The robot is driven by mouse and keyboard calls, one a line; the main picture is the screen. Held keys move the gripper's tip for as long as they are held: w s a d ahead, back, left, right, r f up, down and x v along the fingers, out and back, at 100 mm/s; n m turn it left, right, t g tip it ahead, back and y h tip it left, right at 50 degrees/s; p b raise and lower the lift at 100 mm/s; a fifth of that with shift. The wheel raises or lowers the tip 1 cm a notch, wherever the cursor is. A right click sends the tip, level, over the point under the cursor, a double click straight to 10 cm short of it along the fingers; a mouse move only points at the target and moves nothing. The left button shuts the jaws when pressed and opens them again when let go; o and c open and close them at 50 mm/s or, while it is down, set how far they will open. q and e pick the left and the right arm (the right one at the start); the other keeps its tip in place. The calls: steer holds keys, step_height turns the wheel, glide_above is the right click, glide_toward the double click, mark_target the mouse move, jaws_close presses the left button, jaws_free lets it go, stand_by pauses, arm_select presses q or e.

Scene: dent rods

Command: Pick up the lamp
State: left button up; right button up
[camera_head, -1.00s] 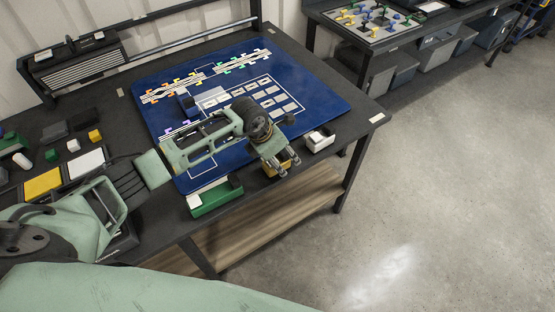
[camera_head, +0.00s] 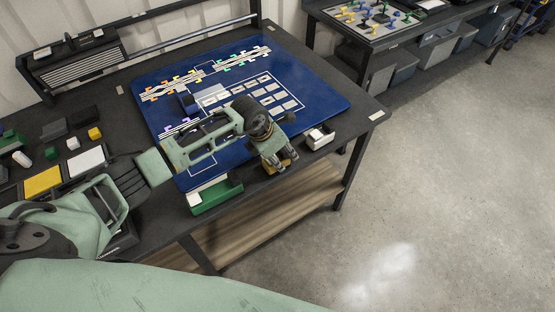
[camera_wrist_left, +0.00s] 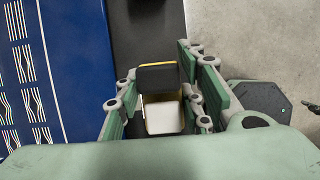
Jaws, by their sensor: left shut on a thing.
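My left gripper (camera_head: 281,163) is at the front edge of the bench, its fingers pointing down. It is shut on a small yellow box (camera_head: 270,168), mostly hidden by the fingers in the head view. In the left wrist view the box shows between the two fingers (camera_wrist_left: 162,112), with a dark flap (camera_wrist_left: 157,77) edged in yellow and a pale inside (camera_wrist_left: 164,117). I cannot make out a thing that is clearly a lamp. My right gripper is not in view.
A green box (camera_head: 216,197) and a white-and-black box (camera_head: 319,137) stand along the front edge on either side of the gripper. A blue board (camera_head: 320,92) covers much of the bench. Small blocks and trays lie at left. The floor (camera_head: 430,200) is clear.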

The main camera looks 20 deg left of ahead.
mark_target(284, 151)
arm_select(q)
steer(key=shift+w+r+b, duration=0.1)
steer(key=shift+r+b, duration=0.2)
steer(key=shift+r, duration=0.15)
steer(key=r+b, duration=0.1)
steer(key=d+r+b, duration=0.1)
steer(key=r, duration=0.1)
steer(key=shift+r, duration=0.25)
steer(key=s+d+r+b, duration=0.3)
steer(key=d+r, duration=0.3)
steer(key=d, duration=0.4)
steer(key=shift+s+d+r+b, duration=0.15)
steer(key=shift+s+r+b, duration=0.1)
steer(key=shift+r+b, duration=0.15)
step_height(284, 151, up, 2)
steer(key=shift+r+p, duration=0.1)
steer(key=shift+p, duration=0.35)
